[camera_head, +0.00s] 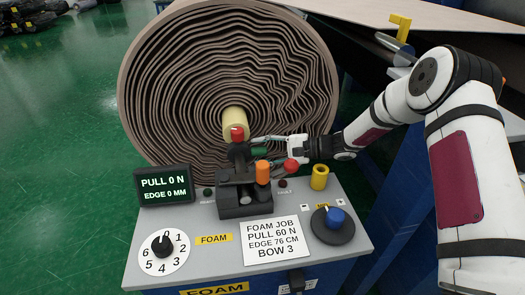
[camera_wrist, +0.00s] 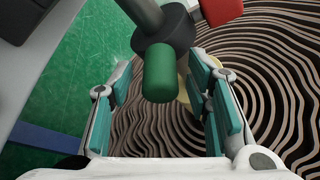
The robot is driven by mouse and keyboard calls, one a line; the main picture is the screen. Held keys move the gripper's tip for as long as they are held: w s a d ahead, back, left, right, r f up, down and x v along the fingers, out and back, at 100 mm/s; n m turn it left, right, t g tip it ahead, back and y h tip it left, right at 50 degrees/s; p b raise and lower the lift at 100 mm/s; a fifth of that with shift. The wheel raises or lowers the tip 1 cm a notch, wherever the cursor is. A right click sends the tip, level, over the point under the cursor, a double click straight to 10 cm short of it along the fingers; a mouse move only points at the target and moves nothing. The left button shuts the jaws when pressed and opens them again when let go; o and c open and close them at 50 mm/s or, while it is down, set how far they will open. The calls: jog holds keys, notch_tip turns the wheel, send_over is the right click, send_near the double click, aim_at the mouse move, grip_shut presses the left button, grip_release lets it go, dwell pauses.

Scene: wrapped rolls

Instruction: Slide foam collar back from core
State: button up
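A large roll of brown wound foam (camera_head: 165,85) stands behind the control box, with gaps between its wavy layers. Its pale yellow core (camera_head: 235,119) shows at the centre. I cannot make out a separate collar on the core. In the head view my gripper (camera_head: 262,145) reaches in from the right.
The grey control box (camera_head: 200,225) carries a red-knobbed lever (camera_head: 237,133), an orange knob (camera_head: 262,172), another red knob (camera_head: 291,165), a yellow ring (camera_head: 320,177) and a blue knob (camera_head: 336,217). The display (camera_head: 164,186) reads PULL 0 N, EDGE 0 MM. The dial (camera_head: 163,251) is numbered.

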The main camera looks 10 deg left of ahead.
jog(key=v, duration=1.2)
jog(key=s+d+r+n+g+h+p, duration=0.25)
jog(key=s+r+n+h+p, duration=0.4)
jog(key=s+r, duration=1.25)
jog(key=s+d+r+t+h, duration=0.2)
jog(key=s+d+h, duration=0.1)
jog(key=s, duration=0.4)
jog(key=s+d+r+t+h, duration=0.2)
jog(key=s+d+r+h, duration=0.1)
jog(key=s+d, duration=0.2)
jog(key=s+d+r+t+h+p, duration=0.1)
jog(key=s+d+r+t+h, duration=0.1)
jog(key=s, duration=0.8)
jog(key=d+h, duration=0.1)
jog(key=d, duration=0.1)
jog(key=shift+d+r, duration=0.3)
jog(key=shift+d, duration=0.1)
jog(key=shift+n, duration=0.25)
